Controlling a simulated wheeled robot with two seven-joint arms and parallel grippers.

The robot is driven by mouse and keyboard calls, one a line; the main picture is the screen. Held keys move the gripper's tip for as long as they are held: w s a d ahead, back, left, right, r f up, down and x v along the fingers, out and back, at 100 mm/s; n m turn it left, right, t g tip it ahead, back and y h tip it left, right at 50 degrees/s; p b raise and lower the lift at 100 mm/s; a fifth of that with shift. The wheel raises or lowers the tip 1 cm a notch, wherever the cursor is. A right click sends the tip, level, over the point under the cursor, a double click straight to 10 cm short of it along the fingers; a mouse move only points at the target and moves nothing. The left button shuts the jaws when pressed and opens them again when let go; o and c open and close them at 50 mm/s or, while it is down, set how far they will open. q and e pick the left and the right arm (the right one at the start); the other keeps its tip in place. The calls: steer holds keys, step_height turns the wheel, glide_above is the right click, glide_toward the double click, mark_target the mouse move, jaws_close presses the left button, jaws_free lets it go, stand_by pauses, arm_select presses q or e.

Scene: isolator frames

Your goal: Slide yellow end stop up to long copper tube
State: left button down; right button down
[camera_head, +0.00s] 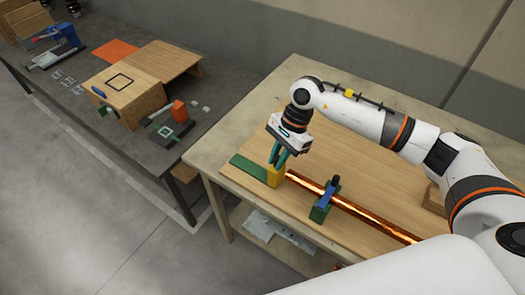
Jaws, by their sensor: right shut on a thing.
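The yellow end stop (274,178) stands at the right end of a flat green strip (248,167) on the wooden board. The long copper tube (362,212) lies along the board, with its left end close to the end stop; I cannot tell whether they touch. A green and blue clamp (324,203) sits at the tube partway along. My right gripper (277,163) points down with its teal fingers shut on the yellow end stop. Its fingers hide part of the block's top. My left gripper is not in view.
The wooden board (385,190) lies on a beige table (215,160), and a wooden block (434,200) stands at its right. A separate dark bench (60,100) at the left holds wooden boxes and an orange sheet (115,50). A floor gap separates bench and table.

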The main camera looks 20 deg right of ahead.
steer(key=shift+s+d, duration=0.6)
steer(key=shift+s, duration=0.1)
steer(key=shift+w+a, duration=0.25)
steer(key=shift+w, duration=0.05)
steer(key=c, duration=1.3)
jaws_free()
steer(key=shift+s+d, duration=0.1)
steer(key=shift+s, duration=0.05)
steer(key=shift+c, duration=0.2)
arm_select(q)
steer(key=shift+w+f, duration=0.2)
